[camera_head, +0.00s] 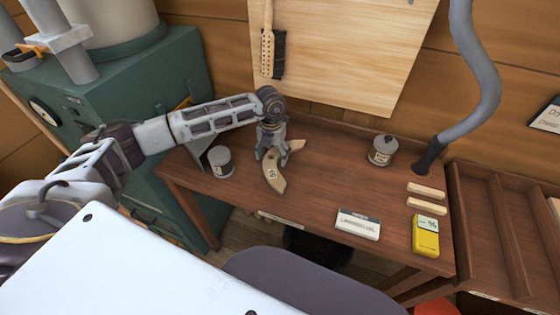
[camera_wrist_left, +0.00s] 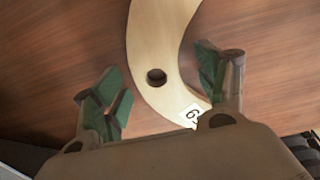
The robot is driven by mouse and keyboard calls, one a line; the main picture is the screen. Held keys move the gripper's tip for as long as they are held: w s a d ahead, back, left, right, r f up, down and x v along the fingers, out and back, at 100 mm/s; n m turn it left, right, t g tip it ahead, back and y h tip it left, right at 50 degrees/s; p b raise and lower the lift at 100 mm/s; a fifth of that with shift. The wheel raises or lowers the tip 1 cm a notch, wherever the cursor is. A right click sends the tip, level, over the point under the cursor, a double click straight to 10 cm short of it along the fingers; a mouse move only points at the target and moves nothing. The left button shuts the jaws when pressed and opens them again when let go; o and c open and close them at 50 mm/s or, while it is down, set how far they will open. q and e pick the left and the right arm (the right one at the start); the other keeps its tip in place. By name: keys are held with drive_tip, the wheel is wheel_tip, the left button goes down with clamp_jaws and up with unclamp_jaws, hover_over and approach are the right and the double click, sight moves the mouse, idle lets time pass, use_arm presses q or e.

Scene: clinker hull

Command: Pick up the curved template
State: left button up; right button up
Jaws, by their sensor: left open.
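The curved template (camera_head: 271,168) is a pale wooden crescent with a small white number label, lying on the brown table. In the left wrist view the template (camera_wrist_left: 148,45) shows a dark round hole, and its labelled part runs under the gripper's edge. My left gripper (camera_head: 273,155) points down at the template from above. In the wrist view its two green-padded fingers (camera_wrist_left: 160,85) are spread, one on each side of the template, with gaps between. The gripper hides part of the template in the head view. My right gripper does not show.
On the table (camera_head: 310,195) stand a grey tin (camera_head: 221,162) at left and another tin (camera_head: 382,150) at right. A white label card (camera_head: 358,224), a yellow meter (camera_head: 425,235) and two wooden strips (camera_head: 426,198) lie at right. A grey hose (camera_head: 480,90) rises behind.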

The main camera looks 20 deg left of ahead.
use_arm(q)
drive_tip(key=shift+c, duration=3)
drive_tip(key=c, duration=0.5)
drive_tip(key=shift+r, duration=0.1)
drive_tip(key=shift+c, duration=0.2)
drive_tip(key=shift+r, duration=0.5)
wheel_tip(320, 180, up, 9)
drive_tip(key=b, duration=0.1)
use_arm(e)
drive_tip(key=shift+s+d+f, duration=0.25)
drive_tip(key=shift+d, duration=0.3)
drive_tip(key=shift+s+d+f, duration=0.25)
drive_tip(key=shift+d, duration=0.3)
